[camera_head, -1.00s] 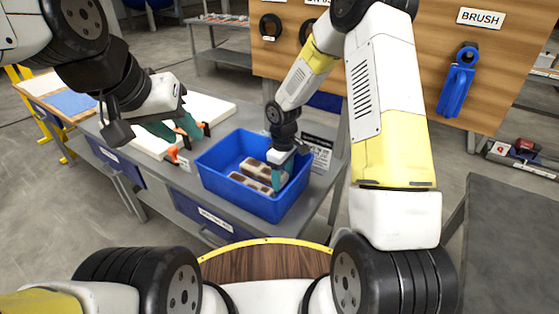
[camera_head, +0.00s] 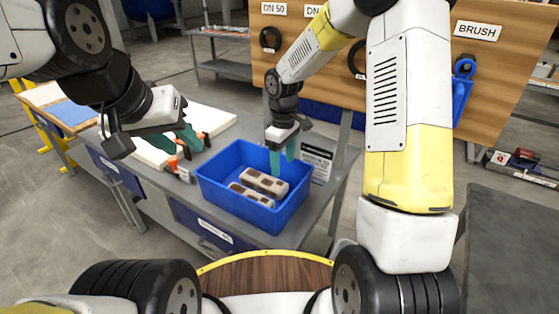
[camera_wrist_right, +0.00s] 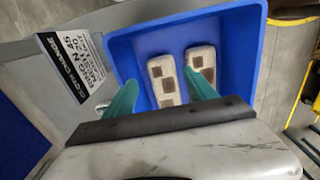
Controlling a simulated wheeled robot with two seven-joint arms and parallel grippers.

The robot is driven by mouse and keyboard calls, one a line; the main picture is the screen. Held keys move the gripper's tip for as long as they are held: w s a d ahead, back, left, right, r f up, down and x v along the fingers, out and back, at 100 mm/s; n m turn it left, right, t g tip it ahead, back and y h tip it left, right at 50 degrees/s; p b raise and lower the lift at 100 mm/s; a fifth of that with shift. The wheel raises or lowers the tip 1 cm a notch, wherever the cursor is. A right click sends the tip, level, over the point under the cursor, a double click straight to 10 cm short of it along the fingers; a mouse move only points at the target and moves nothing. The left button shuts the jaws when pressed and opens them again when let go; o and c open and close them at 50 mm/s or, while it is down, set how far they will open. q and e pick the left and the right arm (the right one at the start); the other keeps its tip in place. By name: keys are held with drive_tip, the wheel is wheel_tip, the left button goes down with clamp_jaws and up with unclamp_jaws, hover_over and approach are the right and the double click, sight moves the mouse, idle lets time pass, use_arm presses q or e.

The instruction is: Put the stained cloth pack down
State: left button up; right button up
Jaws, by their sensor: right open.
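Two stained cloth packs, pale with brown patches, lie side by side in the blue bin (camera_head: 225,197). One pack (camera_head: 264,183) is nearer the back right and the other pack (camera_head: 251,195) nearer the front left. Both packs (camera_wrist_right: 165,80) (camera_wrist_right: 201,64) also show in the right wrist view. My right gripper (camera_head: 282,160) is above the bin's back right part, its teal fingers apart and empty. In the wrist view the right gripper (camera_wrist_right: 163,97) hides the packs' lower ends. My left gripper (camera_head: 185,140) is over the white board left of the bin; its finger gap is unclear.
The bin stands on a grey bench (camera_head: 235,130). Orange-and-black clamps (camera_head: 178,168) sit left of it. A wooden board (camera_head: 420,60) with hanging tools rises behind.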

drive_tip(key=s+d+r+m+t, duration=0.1)
drive_tip(key=s+d+r+m, duration=0.2)
drive_tip(key=r, duration=0.5)
drive_tip(key=s+d+r+m+t, duration=0.2)
drive_tip(key=s+d+r, duration=0.1)
drive_tip(key=s+r, duration=0.4)
drive_tip(key=s+d+r+m+t+y, duration=0.2)
drive_tip(key=s+r+m, duration=0.3)
drive_tip(key=s, duration=0.7)
wheel_tip(320, 180, up, 2)
drive_tip(key=shift+t, duration=0.6)
